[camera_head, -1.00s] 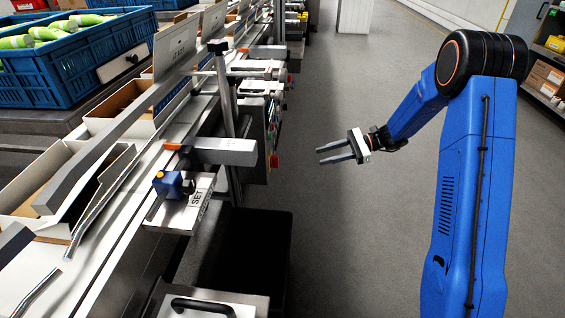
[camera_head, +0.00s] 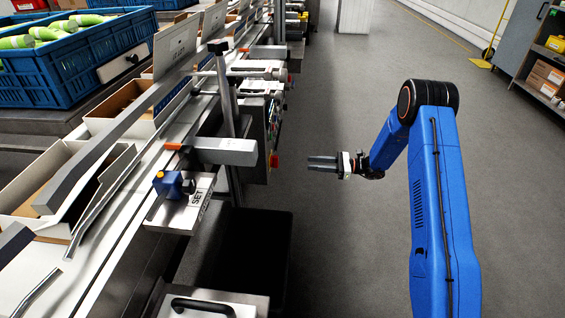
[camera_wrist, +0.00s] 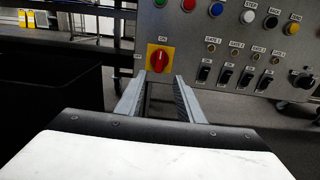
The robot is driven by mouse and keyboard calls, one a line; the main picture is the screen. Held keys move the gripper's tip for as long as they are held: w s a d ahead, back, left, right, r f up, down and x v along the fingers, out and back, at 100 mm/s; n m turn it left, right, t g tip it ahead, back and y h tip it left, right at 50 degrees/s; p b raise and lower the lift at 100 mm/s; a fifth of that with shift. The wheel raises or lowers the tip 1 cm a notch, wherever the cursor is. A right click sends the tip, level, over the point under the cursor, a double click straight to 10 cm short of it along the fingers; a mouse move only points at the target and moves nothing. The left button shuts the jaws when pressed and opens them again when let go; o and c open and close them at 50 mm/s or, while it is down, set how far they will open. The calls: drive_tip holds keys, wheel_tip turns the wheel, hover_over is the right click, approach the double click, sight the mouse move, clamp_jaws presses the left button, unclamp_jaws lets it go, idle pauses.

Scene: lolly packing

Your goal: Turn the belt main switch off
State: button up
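The belt main switch is a red rotary knob (camera_wrist: 159,60) on a yellow plate at the panel's lower left in the wrist view. Its grip stands roughly upright, in line with a small label above it; another label sits to its left. The knob shows in the head view as a red spot (camera_head: 274,160) on the panel's side. My gripper (camera_wrist: 160,84) is open and empty, its two fingers pointing at the switch with a gap between them. In the head view my gripper (camera_head: 309,162) is just right of the knob, apart from it.
The grey control panel (camera_wrist: 225,52) also carries coloured buttons along its top and several black toggle switches (camera_wrist: 226,76) right of the knob. The packing line (camera_head: 130,215) with cartons and a blue crate (camera_head: 60,85) fills the left. The floor (camera_head: 335,245) right of it is clear.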

sight(275, 162)
drive_tip(key=a, duration=1.4)
drive_tip(key=shift+w, duration=0.25)
clamp_jaws()
